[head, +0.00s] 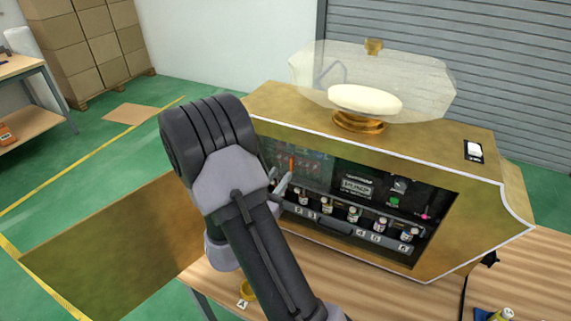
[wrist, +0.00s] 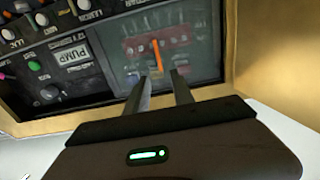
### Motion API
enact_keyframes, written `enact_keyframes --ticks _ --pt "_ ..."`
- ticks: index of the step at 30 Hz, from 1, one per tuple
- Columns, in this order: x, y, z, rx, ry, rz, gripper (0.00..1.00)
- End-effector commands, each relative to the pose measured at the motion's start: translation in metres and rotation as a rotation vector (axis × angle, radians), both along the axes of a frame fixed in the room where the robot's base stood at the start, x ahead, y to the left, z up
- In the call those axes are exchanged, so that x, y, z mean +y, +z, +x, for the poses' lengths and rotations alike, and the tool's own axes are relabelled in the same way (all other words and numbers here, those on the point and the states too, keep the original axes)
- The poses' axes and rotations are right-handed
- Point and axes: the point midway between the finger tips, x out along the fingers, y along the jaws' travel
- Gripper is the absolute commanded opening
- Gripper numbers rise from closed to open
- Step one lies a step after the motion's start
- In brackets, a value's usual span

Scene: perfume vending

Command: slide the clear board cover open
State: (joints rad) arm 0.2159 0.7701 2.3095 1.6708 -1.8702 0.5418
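The clear board cover (wrist: 135,69) lies over a red circuit board in the machine's front recess, with an upright orange handle (wrist: 157,56) on it. The handle also shows in the head view (head: 291,163), at the left end of the recess. My gripper (wrist: 161,76) is open, its two fingers apart with nothing between them. In the wrist view the handle appears just beyond the fingertips, roughly in line with the gap; contact is not visible. In the head view my gripper (head: 283,180) is beside the handle, and my arm hides part of the machine's left side.
The gold machine (head: 440,165) stands on a wooden table (head: 365,284). A gold panel (head: 105,245) extends left. The recess holds a pump label (head: 357,187), a green button (head: 394,202) and several small bottles (head: 354,213). A clear dome (head: 420,78) sits on top.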

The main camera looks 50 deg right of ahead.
Motion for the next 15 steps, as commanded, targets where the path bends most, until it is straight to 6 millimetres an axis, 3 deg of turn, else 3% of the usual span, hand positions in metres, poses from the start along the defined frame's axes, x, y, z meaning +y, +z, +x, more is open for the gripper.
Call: enact_keyframes --ticks 3,6,15 --pt "-0.031 0.000 0.007 -0.001 -0.005 0.000 0.29" --pt "-0.046 0.000 0.013 -0.001 -0.002 0.000 0.29" --pt "-0.059 0.000 0.017 0.001 0.002 0.000 0.29"
